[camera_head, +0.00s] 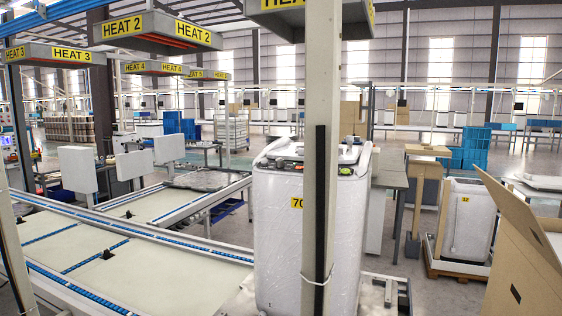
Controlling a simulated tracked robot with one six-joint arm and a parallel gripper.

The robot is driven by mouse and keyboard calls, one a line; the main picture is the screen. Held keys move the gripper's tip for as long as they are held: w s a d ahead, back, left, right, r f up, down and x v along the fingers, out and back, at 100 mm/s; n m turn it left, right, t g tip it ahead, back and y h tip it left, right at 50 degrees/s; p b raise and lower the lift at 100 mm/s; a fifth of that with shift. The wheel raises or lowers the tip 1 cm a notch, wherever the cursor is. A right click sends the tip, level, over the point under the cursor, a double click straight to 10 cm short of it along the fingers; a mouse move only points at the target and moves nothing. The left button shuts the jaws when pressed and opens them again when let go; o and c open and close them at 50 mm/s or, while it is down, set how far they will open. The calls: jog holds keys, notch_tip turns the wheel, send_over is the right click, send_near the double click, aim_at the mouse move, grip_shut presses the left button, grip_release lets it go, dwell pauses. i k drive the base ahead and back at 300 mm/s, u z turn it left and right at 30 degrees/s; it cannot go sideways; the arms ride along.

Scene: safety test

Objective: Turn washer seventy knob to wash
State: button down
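A white washer (277,240) wrapped in clear plastic stands at the centre. It is upright and carries a yellow label (297,202) that starts with "70", partly covered by a post. Its control panel (283,164) is on the top front edge, with green and dark parts. My gripper is not in view.
A pale vertical post (321,90) with a black strip stands in front of the washer. A conveyor (120,262) runs along the left. A washer labelled 32 or similar (468,222) stands on a pallet at the right, near an open cardboard box (530,250). Floor shows between them.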

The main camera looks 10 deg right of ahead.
aim_at(280, 163)
jog(key=u, duration=0.5)
jog(key=k, duration=0.7)
jog(key=u, duration=1.05)
jog(key=k, duration=0.7)
jog(key=u, duration=0.35)
jog(key=i, duration=1.25)
jog(key=z, duration=0.65)
jog(key=i, duration=0.7)
jog(key=z, duration=0.7)
jog(key=i, duration=0.6)
jog(key=z, duration=0.3)
